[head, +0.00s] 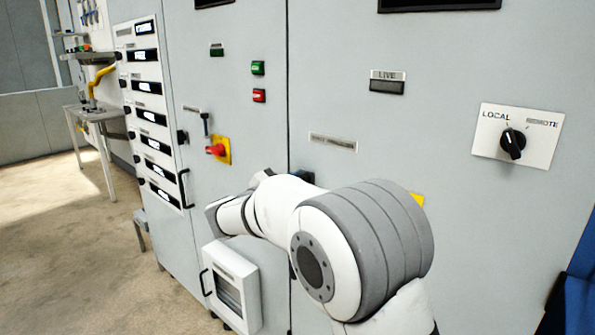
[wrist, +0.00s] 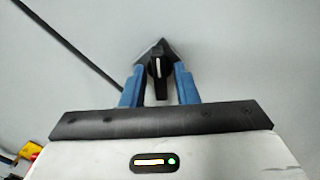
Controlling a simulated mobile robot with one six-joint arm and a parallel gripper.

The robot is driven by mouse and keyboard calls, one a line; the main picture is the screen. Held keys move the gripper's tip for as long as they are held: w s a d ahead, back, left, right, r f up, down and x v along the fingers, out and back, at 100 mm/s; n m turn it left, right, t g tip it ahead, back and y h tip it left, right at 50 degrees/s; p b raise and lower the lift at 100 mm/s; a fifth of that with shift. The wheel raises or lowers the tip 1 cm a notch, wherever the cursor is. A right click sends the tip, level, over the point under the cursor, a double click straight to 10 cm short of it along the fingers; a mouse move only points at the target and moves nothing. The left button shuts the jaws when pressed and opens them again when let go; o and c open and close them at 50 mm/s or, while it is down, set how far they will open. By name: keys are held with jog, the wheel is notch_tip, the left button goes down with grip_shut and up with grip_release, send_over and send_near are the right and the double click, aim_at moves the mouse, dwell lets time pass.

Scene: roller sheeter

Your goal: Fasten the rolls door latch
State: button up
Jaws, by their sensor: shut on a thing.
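A black turn latch (wrist: 158,68) with a white line on its handle sits on the grey panel (wrist: 230,50) in the wrist view. The white line points roughly up and down in that picture. My gripper (wrist: 159,84) has its two blue fingers on either side of the handle and is shut on it. The latch is hidden or too small to make out there.
A red stop knob (head: 216,149) on a yellow plate and a lever (head: 205,122) are left of my arm. A LOCAL/REMOTE switch (head: 512,143) is at right. A small white framed box (head: 250,290) sticks out below. A table (head: 95,112) stands far left, with open floor before it.

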jog(key=shift+n+p, duration=3.5)
jog(key=shift+p, duration=0.4)
jog(key=shift+f, duration=0.1)
jog(key=o, duration=0.7)
jog(key=shift+d, duration=0.1)
jog(key=shift+c, duration=0.2)
jog(key=v, duration=0.7)
jog(key=shift+s+a+b, duration=0.3)
jog(key=shift+b, duration=0.15)
